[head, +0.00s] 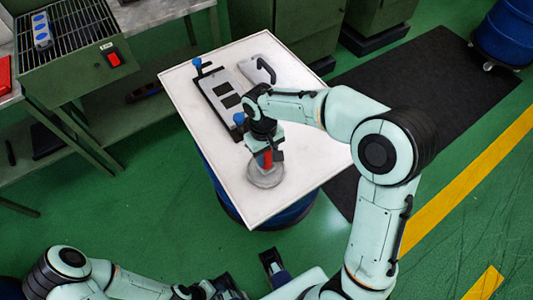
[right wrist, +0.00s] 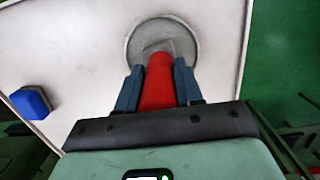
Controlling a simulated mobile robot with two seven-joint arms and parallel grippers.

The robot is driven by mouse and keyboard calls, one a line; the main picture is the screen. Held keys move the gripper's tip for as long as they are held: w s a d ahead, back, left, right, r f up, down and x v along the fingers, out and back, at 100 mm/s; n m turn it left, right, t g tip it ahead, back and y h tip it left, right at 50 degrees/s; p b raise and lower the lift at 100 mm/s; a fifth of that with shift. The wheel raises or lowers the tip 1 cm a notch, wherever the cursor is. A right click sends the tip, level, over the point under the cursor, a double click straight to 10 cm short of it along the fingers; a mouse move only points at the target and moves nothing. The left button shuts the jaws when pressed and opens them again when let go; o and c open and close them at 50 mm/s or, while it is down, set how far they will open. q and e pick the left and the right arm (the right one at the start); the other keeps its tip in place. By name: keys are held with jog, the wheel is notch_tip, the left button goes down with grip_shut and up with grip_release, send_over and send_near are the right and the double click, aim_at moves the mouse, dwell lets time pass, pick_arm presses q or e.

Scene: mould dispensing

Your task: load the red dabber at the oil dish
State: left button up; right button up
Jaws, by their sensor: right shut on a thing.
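The red dabber (head: 267,160) is upright between the fingers of my right gripper (head: 265,152), which is shut on it. In the right wrist view the dabber (right wrist: 158,82) sits between the two blue fingers (right wrist: 158,90). The oil dish (head: 266,179) is a round, clear grey dish near the front of the white tabletop. The dabber's lower end is over or in the dish; I cannot tell whether it touches the bottom. The dish also shows in the right wrist view (right wrist: 135,40). My left gripper (head: 250,277) is at the bottom edge, partly cut off, away from the table.
The white tabletop (head: 310,165) also carries a dark-framed mould plate (head: 222,82) with blue knobs and a grey piece with a black handle (head: 260,68). A green bench with a grate (head: 70,50) stands at the left. The tabletop's front left is clear.

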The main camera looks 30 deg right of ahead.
pick_arm(q)
jog(key=shift+f, duration=0.25)
pick_arm(e)
jog(key=shift+f, duration=0.4)
pick_arm(q)
jog(key=shift+r, duration=0.1)
pick_arm(e)
jog(key=shift+s+f, duration=0.1)
dwell(0.9)
pick_arm(q)
jog(key=shift+r, duration=0.1)
jog(key=shift+w+r+p, duration=0.3)
jog(key=shift+r+p, duration=0.6)
jog(key=shift+r, duration=0.05)
jog(key=shift+w+r+p, duration=0.25)
jog(key=shift+r+p, duration=0.65)
jog(key=shift+w+r+p, duration=0.3)
jog(key=shift+r+p, duration=0.6)
jog(key=shift+r, duration=0.05)
pick_arm(e)
jog(key=shift+r, duration=3.55)
